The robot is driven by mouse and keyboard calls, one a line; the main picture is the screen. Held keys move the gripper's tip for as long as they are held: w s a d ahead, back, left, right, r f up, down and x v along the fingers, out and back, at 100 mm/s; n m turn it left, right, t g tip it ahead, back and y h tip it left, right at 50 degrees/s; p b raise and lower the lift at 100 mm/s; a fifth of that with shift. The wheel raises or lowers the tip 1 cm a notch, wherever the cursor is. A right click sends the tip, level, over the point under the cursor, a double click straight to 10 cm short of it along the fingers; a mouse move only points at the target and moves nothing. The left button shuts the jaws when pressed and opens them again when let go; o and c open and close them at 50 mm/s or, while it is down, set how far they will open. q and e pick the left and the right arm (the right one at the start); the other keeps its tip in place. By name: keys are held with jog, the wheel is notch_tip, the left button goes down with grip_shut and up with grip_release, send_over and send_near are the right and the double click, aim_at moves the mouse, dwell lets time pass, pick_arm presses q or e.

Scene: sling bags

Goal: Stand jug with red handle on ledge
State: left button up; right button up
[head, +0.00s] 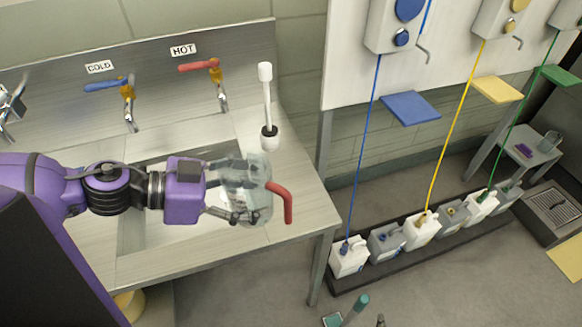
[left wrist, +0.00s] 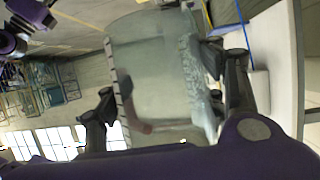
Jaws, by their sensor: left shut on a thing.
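The clear jug (head: 260,172) with the red handle (head: 288,204) is at the right end of the sink counter, its handle pointing right. My left gripper (head: 240,192) is shut on the jug's body, one finger on each side. The left wrist view shows the jug's clear wall (left wrist: 155,75) between the two fingers, with the red handle blurred behind it. The jug looks roughly upright; I cannot tell whether it touches the counter. Blue (head: 410,107), yellow (head: 497,90) and green (head: 561,76) ledges stick out below the wall dispensers. My right gripper is not in view.
The steel counter (head: 285,215) holds a sink basin and a white-handled tool (head: 266,100). Blue and red taps stand behind. Several canisters (head: 350,257) sit in a floor tray right of the counter, with coloured hoses rising above them. Open floor lies between.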

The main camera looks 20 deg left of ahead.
pick_arm(q)
jog(key=shift+w+d+n, duration=0.25)
jog(key=shift+w+n, duration=0.05)
jog(key=shift+w, duration=0.2)
jog(key=shift+w+t, duration=0.3)
jog(key=shift+w+f, duration=0.15)
jog(key=shift+w, duration=0.2)
jog(key=w+d+f+b, duration=0.15)
jog(key=w+f, duration=0.25)
jog(key=w, duration=0.4)
send_over(294, 195)
jog(key=f, duration=0.5)
jog(key=shift+s+a, duration=0.1)
jog(key=shift+s, duration=0.2)
jog(key=shift+w+f, duration=0.15)
notch_tip(294, 195, down, 4)
jog(key=shift+w+r+b, duration=0.15)
jog(key=shift+r+b, duration=0.05)
jog(key=shift+b, duration=0.3)
jog(key=shift+r, duration=0.1)
jog(key=shift+f, duration=0.25)
jog(key=o, duration=1.4)
jog(key=shift+o, duration=0.3)
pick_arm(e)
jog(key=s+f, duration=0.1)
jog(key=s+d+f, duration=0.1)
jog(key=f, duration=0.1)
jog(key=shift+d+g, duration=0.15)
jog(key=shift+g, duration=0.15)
